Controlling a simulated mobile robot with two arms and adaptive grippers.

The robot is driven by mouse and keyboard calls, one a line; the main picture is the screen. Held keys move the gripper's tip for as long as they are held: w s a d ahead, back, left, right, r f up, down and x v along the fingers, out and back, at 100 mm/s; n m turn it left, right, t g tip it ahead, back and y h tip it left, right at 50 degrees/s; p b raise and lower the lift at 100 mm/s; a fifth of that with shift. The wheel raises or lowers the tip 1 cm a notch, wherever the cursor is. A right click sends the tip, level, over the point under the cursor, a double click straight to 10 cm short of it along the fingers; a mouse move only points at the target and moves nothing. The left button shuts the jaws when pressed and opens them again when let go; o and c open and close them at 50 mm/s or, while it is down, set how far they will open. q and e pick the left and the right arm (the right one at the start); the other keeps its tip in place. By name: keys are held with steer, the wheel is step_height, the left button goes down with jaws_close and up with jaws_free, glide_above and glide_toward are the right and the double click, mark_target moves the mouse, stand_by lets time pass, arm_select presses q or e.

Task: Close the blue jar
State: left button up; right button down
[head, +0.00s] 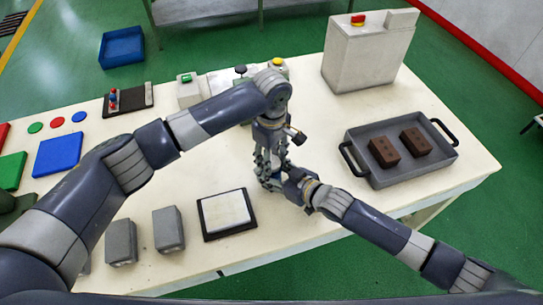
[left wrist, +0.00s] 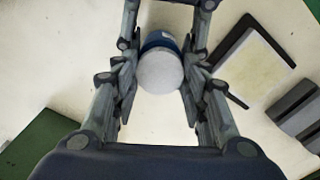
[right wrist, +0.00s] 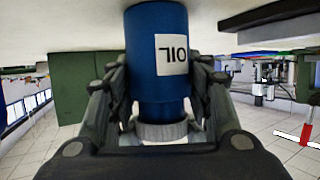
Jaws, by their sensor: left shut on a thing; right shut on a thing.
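The blue jar (right wrist: 157,60) has a white label reading OIL and appears upside down in the right wrist view. Its pale lid (right wrist: 163,131) sits at the jar's mouth; whether it is fully tight I cannot tell. My left gripper (head: 268,172) points down from above and is shut on the lid, which shows as a white disc in the left wrist view (left wrist: 160,72) with the blue body behind it. My right gripper (right wrist: 160,88) is shut around the jar's body from the side. In the head view the grippers hide most of the jar.
A dark tray (head: 412,176) with two brown blocks stands at the right. A pale board on a dark base (head: 226,213) and grey blocks (head: 168,228) lie at the near side. A grey machine (head: 362,62) stands at the back. Blue and green pads (head: 58,154) lie at the left.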

arm_select(q)
steer(key=m, duration=0.6)
steer(key=shift+m, duration=0.4)
steer(key=m, duration=0.4)
steer(key=shift+m, duration=0.4)
steer(key=m, duration=0.5)
steer(key=shift+f, duration=0.1)
steer(key=m, duration=0.5)
steer(key=o, duration=1.2)
